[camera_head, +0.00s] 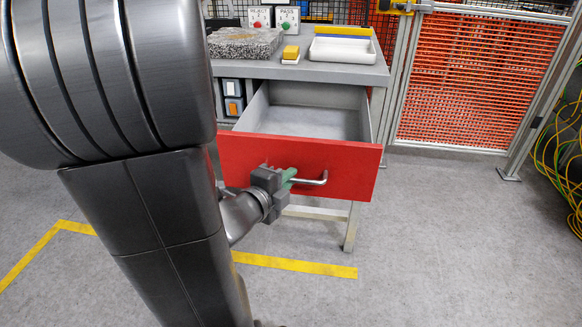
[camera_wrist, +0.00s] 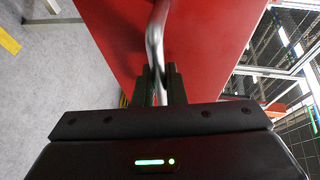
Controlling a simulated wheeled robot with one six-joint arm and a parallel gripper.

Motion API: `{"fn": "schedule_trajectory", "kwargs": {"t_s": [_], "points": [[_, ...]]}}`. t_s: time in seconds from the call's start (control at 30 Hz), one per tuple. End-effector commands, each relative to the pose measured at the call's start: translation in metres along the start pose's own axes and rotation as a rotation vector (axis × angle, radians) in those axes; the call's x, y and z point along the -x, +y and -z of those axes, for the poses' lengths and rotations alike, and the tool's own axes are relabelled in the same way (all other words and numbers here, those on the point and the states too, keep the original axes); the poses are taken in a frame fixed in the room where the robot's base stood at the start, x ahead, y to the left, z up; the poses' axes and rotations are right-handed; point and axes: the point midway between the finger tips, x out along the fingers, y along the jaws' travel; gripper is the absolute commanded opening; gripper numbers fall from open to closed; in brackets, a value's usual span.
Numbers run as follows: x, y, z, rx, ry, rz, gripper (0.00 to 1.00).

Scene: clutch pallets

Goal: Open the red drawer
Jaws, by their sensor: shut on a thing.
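The red drawer (camera_head: 345,168) is pulled well out from the grey workbench (camera_head: 345,72) in the head view, and its empty grey inside shows. Its silver bar handle (camera_head: 318,181) is on the red front. My gripper (camera_head: 288,177) is at the left part of this handle, with its fingers closed on it. In the wrist view my gripper (camera_wrist: 160,88) has its two dark fingers on either side of the handle (camera_wrist: 155,42), against the red drawer front (camera_wrist: 105,30). My arm hides the left part of the bench in the head view.
An orange mesh fence (camera_head: 465,80) is at right, with cables (camera_head: 565,160) beyond. The floor in front is clear.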

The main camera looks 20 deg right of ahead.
Motion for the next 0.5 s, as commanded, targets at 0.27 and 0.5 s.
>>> {"fn": "schedule_trajectory", "kwargs": {"t_s": [0.27, 0.5], "points": [[0.0127, 0.0039, 0.0052, 0.000, 0.000, -0.003, 0.00], [0.0129, 0.0039, 0.0053, 0.000, 0.000, -0.003, 0.00]]}}
